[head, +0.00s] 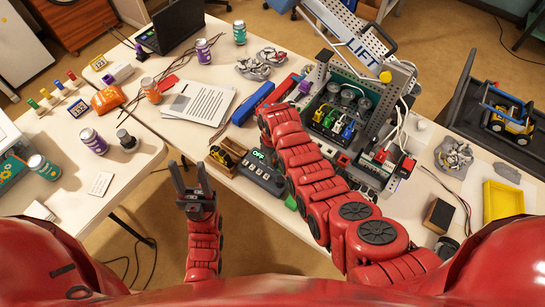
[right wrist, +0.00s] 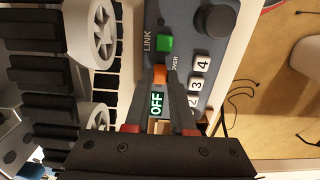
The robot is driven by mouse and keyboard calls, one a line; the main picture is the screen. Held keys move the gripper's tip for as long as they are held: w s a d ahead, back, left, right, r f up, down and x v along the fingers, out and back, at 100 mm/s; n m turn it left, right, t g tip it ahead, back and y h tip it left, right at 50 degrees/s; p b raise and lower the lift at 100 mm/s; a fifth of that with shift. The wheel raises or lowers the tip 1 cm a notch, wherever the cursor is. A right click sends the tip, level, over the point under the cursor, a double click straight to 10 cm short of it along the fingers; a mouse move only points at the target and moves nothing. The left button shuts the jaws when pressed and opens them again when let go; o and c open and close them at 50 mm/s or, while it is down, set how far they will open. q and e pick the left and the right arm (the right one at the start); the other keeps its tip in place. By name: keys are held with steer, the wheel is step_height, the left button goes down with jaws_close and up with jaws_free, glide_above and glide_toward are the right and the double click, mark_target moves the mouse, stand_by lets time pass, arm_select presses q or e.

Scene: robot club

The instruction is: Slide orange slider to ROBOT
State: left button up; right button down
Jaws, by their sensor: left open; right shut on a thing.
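The control box (head: 262,178) with a lit OFF display (head: 259,155) stands near the table's front edge. In the right wrist view, the small orange slider (right wrist: 159,76) sits between the fingertips of my right gripper (right wrist: 162,73), which is shut on it. The OFF display (right wrist: 156,104) shows between the fingers, and a green button (right wrist: 164,43) lies just beyond the slider. My right arm hides the slider and right gripper in the head view. My left gripper (head: 188,166) is open and empty, over the floor left of the control box.
White number keys (right wrist: 198,74) and a dark knob (right wrist: 215,20) sit on the box beside my fingers. An open wooden box (head: 226,154) stands left of the control box. A blue case (head: 253,102) and a rig with a LIFT sign (head: 366,50) stand behind.

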stand_by(0.9)
steer(key=a+b, duration=0.1)
steer(key=b, duration=0.1)
steer(key=w+a+b, duration=0.1)
steer(key=shift+w+f+b, duration=0.25)
steer(key=shift+w+b, duration=0.05)
steer(key=shift+b, duration=0.05)
steer(key=shift+r, duration=0.35)
steer(key=c, duration=1.2)
jaws_free()
steer(key=o, duration=0.4)
steer(key=shift+a+f, duration=0.1)
steer(key=shift+a, duration=0.05)
steer(key=shift+o, duration=0.2)
